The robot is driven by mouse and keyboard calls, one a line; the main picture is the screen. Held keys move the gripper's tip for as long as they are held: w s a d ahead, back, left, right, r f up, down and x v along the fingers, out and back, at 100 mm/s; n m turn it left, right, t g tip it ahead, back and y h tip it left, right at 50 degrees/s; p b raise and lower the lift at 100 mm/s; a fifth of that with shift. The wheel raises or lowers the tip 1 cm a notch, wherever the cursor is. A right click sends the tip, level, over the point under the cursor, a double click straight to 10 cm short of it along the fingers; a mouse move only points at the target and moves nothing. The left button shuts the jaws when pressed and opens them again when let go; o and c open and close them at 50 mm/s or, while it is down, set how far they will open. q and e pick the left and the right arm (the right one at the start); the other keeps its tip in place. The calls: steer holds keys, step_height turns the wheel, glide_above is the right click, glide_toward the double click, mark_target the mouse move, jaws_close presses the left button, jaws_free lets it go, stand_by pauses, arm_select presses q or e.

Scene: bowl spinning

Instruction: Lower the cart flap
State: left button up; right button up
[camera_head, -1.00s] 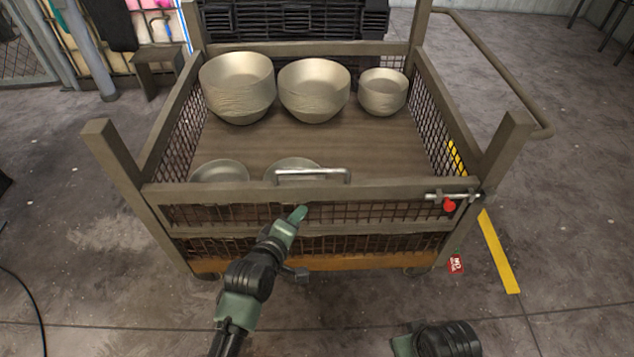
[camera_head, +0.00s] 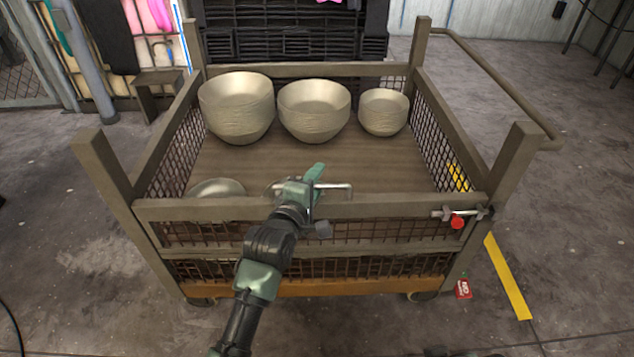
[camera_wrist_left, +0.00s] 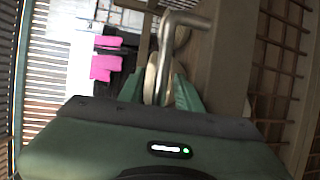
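The cart flap (camera_head: 400,206) is the front side of a brown metal cart, with a top bar and mesh below. It stands upright. A latch with a red knob (camera_head: 457,222) is at the flap's right end. My right gripper is out of view.
Another bowl there is mostly hidden by my gripper.

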arm_select(q)
steer(key=shift+w, duration=0.1)
jaws_close()
steer(key=shift+f, duration=0.1)
stand_by(1.3)
